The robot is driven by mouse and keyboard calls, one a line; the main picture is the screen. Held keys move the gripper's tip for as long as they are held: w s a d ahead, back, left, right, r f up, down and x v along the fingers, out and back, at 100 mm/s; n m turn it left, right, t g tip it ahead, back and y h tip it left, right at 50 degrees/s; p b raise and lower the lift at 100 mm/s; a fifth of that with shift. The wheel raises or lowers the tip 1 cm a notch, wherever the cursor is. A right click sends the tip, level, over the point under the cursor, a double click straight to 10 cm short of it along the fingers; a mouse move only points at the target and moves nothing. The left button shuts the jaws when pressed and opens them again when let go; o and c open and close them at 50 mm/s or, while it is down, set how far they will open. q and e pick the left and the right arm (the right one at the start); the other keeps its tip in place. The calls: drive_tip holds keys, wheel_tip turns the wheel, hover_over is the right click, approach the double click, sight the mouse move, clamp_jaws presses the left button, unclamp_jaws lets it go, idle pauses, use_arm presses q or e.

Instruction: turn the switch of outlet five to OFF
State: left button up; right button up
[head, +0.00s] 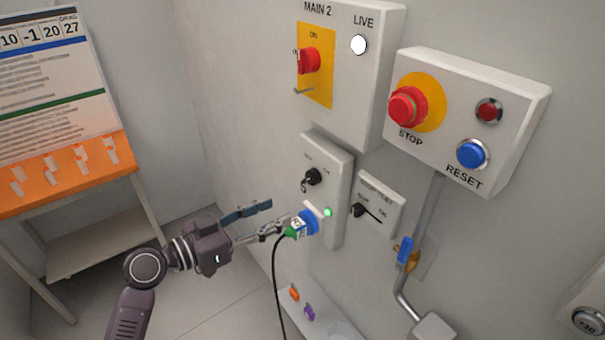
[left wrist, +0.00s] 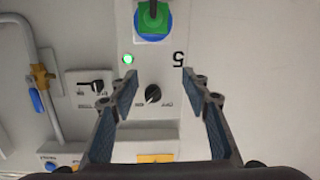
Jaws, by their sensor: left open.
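The outlet five panel (head: 341,170) is a pale plate on the wall; the left wrist view shows it upside down, with a 5. Its black rotary switch (head: 312,177) also shows in the left wrist view (left wrist: 152,94), between the fingers and beyond their tips; I cannot tell its exact setting. A green lamp (head: 327,212) is lit, also in the left wrist view (left wrist: 128,59). A blue socket (head: 308,220) holds a green plug (head: 293,230) with a black cable. My left gripper (head: 276,215) is open and empty, in front of the panel, apart from the switch. My right gripper is not in view.
A small panel (head: 388,190) with another black switch is beside the outlet. A MAIN 2 box (head: 372,90) and a STOP/RESET box (head: 520,100) are above. A pipe has a blue-handled valve (head: 405,250). The black cable (head: 277,285) hangs below the plug. An orange-topped stand (head: 60,190) is left.

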use_arm(q)
drive_tip(key=m+h, duration=0.1)
drive_tip(key=h, duration=0.1)
approach(306, 181)
drive_tip(key=d, duration=0.2)
drive_tip(key=p+x, duration=0.1)
drive_tip(key=x, duration=0.1)
drive_tip(key=p+x, duration=0.1)
drive_tip(key=x, duration=0.1)
drive_tip(key=p+x, duration=0.1)
drive_tip(key=x, duration=0.1)
drive_tip(key=shift+w+a+r+p, duration=0.15)
drive_tip(key=shift+w+r+p, duration=0.15)
drive_tip(key=shift+w, duration=0.2)
drive_tip(key=shift+w+d+f, duration=0.2)
drive_tip(key=shift+w+d, duration=0.15)
drive_tip(key=c, duration=1.2)
drive_tip(key=shift+o, duration=0.2)
